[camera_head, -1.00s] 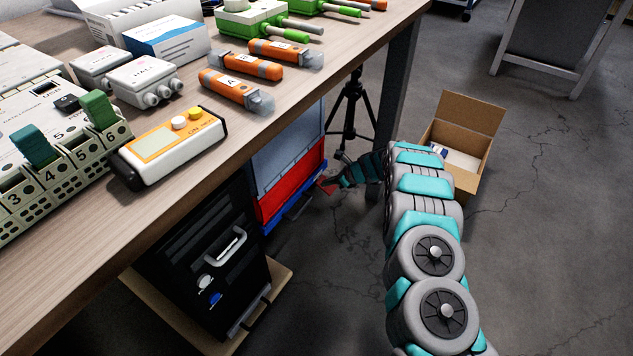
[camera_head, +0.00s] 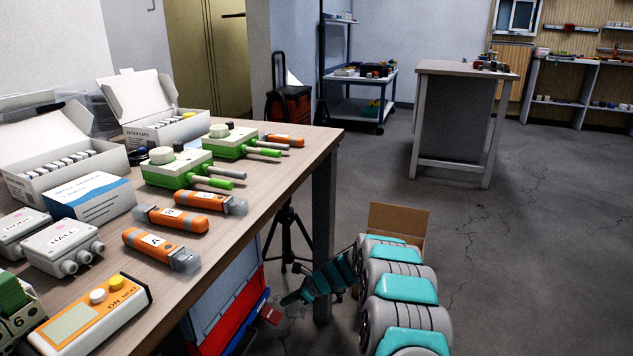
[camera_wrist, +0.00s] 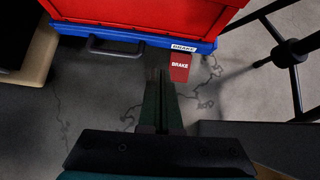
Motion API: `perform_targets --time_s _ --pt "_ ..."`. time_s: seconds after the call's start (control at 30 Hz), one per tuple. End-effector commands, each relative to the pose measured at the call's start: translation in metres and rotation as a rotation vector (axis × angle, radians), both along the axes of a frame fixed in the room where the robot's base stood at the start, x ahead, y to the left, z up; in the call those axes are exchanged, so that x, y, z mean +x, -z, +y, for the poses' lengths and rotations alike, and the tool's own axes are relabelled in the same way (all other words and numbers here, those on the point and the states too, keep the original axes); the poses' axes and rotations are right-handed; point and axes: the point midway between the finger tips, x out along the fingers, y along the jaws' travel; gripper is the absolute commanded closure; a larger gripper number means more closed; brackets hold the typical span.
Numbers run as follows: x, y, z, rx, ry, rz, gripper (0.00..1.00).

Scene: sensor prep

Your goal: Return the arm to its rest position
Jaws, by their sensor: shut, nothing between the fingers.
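My arm (camera_head: 408,290), grey and teal, reaches out beside the right end of the workbench and bends left at its far end. My gripper (camera_head: 292,298) hangs low beside the bench, close to a red and blue cart (camera_head: 232,302). In the wrist view my gripper (camera_wrist: 161,100) shows as two dark green fingers pressed together with nothing between them, pointing toward the cart. A red tag marked BRAKE (camera_wrist: 180,66) hangs at the cart's blue edge, just right of the fingertips. It appears apart from them.
The workbench (camera_head: 303,160) holds orange pens, green devices, boxes and a meter (camera_head: 92,315). A bench leg (camera_head: 323,240), a black tripod (camera_head: 287,240) and an open cardboard box (camera_head: 398,222) stand close to my arm. Open floor (camera_head: 540,250) lies to the right.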

Motion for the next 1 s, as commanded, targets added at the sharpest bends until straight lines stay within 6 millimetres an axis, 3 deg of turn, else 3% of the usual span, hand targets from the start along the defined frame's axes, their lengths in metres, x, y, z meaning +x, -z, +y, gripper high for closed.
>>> perform_targets --time_s 0.2,0.5,0.7,1.0 --pt "-0.041 -0.082 0.005 -0.025 -0.209 -0.104 1.0" --pt "-0.121 -0.177 -0.009 -0.098 -0.529 -0.258 1.0" --pt "-0.181 -0.226 -0.03 -0.163 -0.737 -0.349 1.0" --pt "-0.275 -0.279 -0.079 -0.28 -1.039 -0.451 1.0"
